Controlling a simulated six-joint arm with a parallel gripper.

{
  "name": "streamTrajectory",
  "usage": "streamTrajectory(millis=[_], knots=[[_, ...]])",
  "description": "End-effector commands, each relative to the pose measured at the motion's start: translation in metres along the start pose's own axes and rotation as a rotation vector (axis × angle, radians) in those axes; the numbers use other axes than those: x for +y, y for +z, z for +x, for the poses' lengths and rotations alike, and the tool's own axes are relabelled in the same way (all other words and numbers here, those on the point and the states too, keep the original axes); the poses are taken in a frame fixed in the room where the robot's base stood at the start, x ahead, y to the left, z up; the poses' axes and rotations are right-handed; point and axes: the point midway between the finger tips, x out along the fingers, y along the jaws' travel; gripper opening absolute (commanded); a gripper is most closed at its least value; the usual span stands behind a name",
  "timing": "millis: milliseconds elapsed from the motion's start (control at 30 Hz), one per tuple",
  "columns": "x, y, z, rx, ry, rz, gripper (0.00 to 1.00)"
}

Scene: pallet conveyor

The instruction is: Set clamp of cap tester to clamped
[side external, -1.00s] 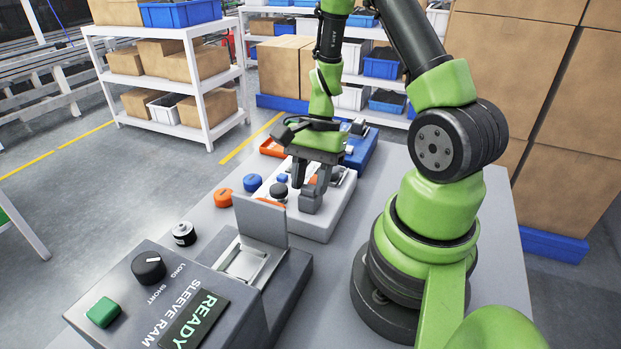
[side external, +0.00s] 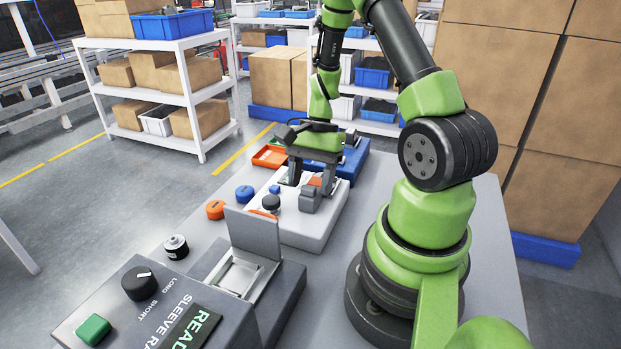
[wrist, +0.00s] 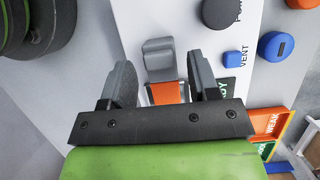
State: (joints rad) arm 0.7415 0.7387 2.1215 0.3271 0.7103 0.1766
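The cap tester (side external: 300,235) is a white box on the grey table, with a dark knob (side external: 271,203) on top. Its clamp is a grey block (wrist: 159,58) with an orange part (wrist: 167,93) beside it. The clamp block also shows in the side view (side external: 310,200). My gripper (wrist: 163,80) is open and empty, its dark fingers on either side of the orange part, with the grey block just past the fingertips. In the side view my gripper (side external: 311,180) is low over the tester, by the clamp. I cannot tell whether a finger touches it.
A blue button (wrist: 232,58) marked VENT and a partly hidden display lie to the right in the wrist view. Blue (side external: 244,193) and orange (side external: 215,210) caps lie beside the tester.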

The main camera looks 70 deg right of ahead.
Motion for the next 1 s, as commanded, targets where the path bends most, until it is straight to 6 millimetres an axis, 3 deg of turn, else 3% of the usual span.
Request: streamTrajectory(millis=[167, 633, 1000], knots=[[-0.001, 0.0, -0.008, -0.001, -0.003, 0.0, 0.55], [-0.001, -0.001, -0.089, 0.003, -0.003, 0.0, 0.55], [0.0, 0.0, -0.1, 0.001, 0.0, 0.0, 0.55]])
